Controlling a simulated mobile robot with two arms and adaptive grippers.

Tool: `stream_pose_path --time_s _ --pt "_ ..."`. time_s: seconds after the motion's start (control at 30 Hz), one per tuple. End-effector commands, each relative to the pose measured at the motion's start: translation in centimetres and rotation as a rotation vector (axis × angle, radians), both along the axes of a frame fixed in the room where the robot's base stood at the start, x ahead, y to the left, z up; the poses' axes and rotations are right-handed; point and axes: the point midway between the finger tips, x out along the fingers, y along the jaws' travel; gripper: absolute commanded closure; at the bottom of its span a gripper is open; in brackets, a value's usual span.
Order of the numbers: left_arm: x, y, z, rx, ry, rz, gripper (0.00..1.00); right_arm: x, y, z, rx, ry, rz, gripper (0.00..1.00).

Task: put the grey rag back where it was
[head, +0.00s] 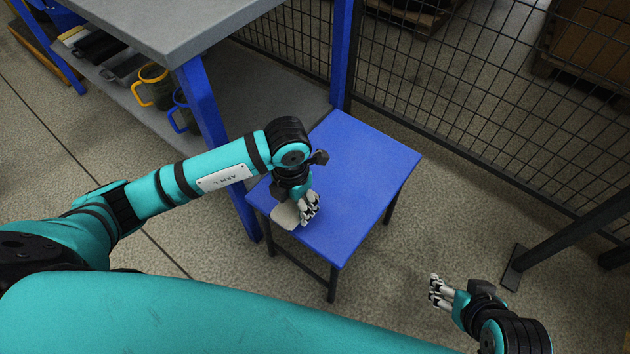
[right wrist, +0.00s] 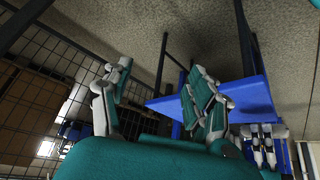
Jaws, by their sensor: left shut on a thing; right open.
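The grey rag (head: 285,216) shows as a pale grey patch at the near left edge of the small blue table (head: 358,165). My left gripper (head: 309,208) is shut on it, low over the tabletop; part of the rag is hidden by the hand. I cannot tell whether the rag touches the table. My right gripper (head: 438,292) is open and empty, over the floor to the right of the table. In the right wrist view its fingers (right wrist: 157,78) are apart, with the blue table (right wrist: 250,96) and my left gripper (right wrist: 262,140) beyond.
A grey workbench (head: 180,25) with blue legs stands at the upper left. A black mesh fence (head: 470,90) runs behind the table. Most of the blue tabletop is clear.

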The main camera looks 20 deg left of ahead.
Motion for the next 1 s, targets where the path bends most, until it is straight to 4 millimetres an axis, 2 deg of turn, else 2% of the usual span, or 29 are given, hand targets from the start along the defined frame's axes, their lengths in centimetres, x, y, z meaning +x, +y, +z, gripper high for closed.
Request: stream_pose_path --time_s 0.03,0.2,0.4,0.6,0.83,1.0 --pt "1.6 -0.3 -0.3 -0.002 -0.002 0.002 0.69 1.2 0.4 0.2 0.013 -0.059 0.005 0.41" --pt "6.0 -0.9 -0.7 -0.003 -0.001 0.0 0.69 4.9 1.7 2.3 0.06 -0.273 0.021 0.41" --pt "9.6 -1.2 -1.1 -0.001 0.0 -0.001 0.69 7.9 3.0 5.4 0.108 -0.489 0.037 0.41" --pt "10.8 -1.3 -1.2 -0.001 0.001 -0.003 0.69 8.9 3.5 6.9 0.13 -0.581 0.042 0.41" --pt "10.7 -1.4 -3.7 -0.001 0.003 -0.003 0.69 10.5 4.4 10.1 0.177 -0.776 0.055 0.41" --pt "10.8 -1.3 -4.5 -0.001 0.0 -0.004 0.69 11.0 4.7 11.9 0.199 -0.868 0.06 0.41"
